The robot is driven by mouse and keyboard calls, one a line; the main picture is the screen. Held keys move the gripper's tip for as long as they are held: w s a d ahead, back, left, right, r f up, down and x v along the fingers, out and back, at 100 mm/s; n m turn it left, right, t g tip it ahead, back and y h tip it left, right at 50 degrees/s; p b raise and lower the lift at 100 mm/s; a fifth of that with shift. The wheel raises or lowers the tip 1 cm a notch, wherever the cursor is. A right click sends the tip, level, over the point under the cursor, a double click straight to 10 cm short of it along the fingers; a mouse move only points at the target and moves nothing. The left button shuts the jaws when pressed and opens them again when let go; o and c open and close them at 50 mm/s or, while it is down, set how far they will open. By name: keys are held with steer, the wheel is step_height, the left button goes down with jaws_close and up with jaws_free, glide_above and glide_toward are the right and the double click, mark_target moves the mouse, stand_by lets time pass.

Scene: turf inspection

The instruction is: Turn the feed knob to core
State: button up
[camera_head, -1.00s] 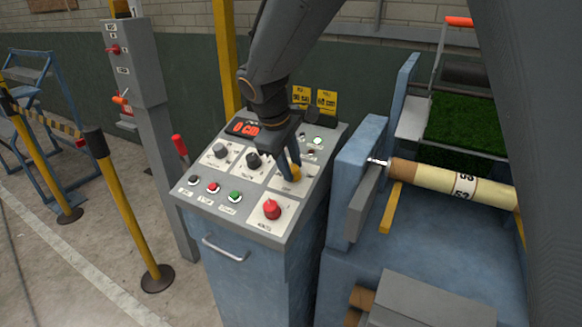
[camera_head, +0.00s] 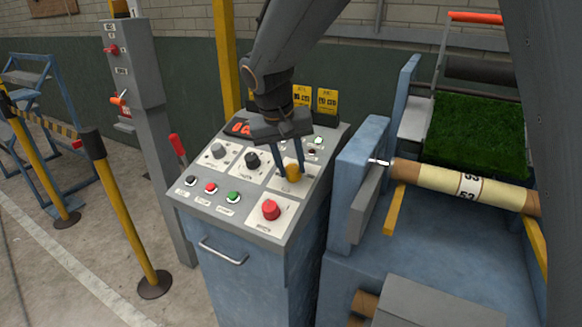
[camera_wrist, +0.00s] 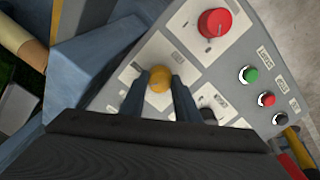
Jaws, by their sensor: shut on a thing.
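The sloped control panel (camera_head: 237,223) carries a grey knob (camera_head: 218,151), a black knob (camera_head: 252,160) and a yellow knob (camera_head: 292,174). Their labels are too small to read, so I cannot tell which is marked feed or where it points. My gripper (camera_head: 291,165) reaches down from above, shut on the yellow knob with one finger on each side. In the wrist view the yellow knob (camera_wrist: 160,78) sits between the fingertips, and the black knob is partly hidden behind a finger.
A large red knob (camera_head: 270,209) is at the panel's near right corner. Red, green and black buttons (camera_head: 211,188) line its front left. A partly hidden red display (camera_head: 240,128) is at the back. Right, a machine holds a cardboard core (camera_head: 455,187) and green turf (camera_head: 475,135).

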steer(key=m+b, duration=0.1)
steer(key=m, duration=0.2)
steer(key=shift+m, duration=0.3)
steer(key=shift+m+b, duration=0.45)
steer(key=shift+m, duration=1.25)
steer(key=o, duration=1)
steer(key=shift+o, duration=0.2)
steer(key=shift+r, duration=0.15)
steer(key=b+v, duration=0.1)
steer(key=v, duration=0.6)
steer(key=shift+r, duration=0.3)
steer(key=shift+s+d, duration=0.1)
steer(key=shift+s, duration=0.05)
